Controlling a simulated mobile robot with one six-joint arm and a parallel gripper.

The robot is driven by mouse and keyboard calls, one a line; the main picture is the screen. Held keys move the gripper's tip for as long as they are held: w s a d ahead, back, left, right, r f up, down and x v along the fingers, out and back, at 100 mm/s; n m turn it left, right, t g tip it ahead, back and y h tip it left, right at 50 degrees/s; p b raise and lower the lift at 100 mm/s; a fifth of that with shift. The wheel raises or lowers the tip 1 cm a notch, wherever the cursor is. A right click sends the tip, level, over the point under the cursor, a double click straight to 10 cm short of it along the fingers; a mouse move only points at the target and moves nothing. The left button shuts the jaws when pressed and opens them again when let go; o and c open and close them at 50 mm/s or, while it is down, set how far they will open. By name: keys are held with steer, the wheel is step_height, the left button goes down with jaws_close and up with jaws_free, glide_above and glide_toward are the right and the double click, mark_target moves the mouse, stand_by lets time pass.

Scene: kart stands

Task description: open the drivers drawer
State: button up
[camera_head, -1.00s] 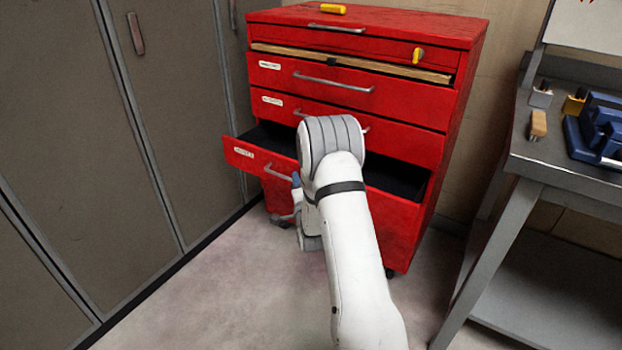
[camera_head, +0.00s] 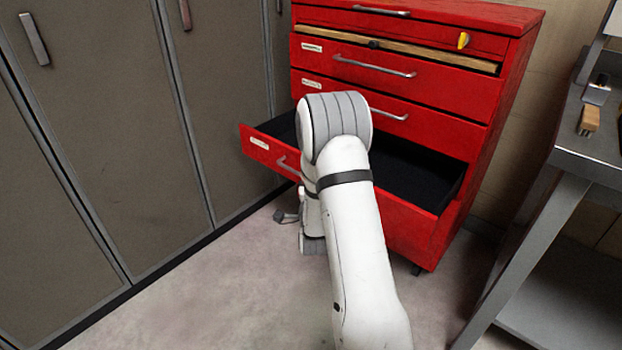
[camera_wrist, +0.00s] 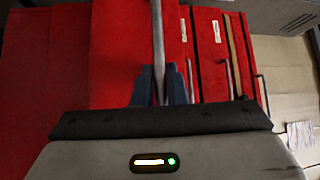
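The red cabinet has one drawer (camera_head: 262,147) pulled out, the third labelled one down. Its label is too small to read, so I cannot confirm it is the drivers drawer. Its dark inside (camera_head: 420,170) shows to the right of my arm. Part of its grey bar handle (camera_head: 284,165) shows left of my arm; the rest is hidden behind my wrist. In the wrist view, my gripper (camera_wrist: 160,92) has its two dark blue fingers closed on either side of the grey handle bar (camera_wrist: 158,45), in front of red drawer faces. My fingers are hidden in the head view.
Two labelled drawers (camera_head: 340,65) above are shut, with bar handles. A yellow-handled tool (camera_head: 463,41) sits near the wooden strip. Tall grey lockers (camera_head: 90,130) stand at left; a grey workbench (camera_head: 590,140) is at right. Bare floor (camera_head: 220,300) lies in front.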

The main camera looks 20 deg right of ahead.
steer(key=o, duration=0.4)
steer(key=shift+w, duration=0.1)
steer(key=p+v, duration=0.1)
steer(key=v, duration=0.7)
steer(key=shift+w, duration=0.1)
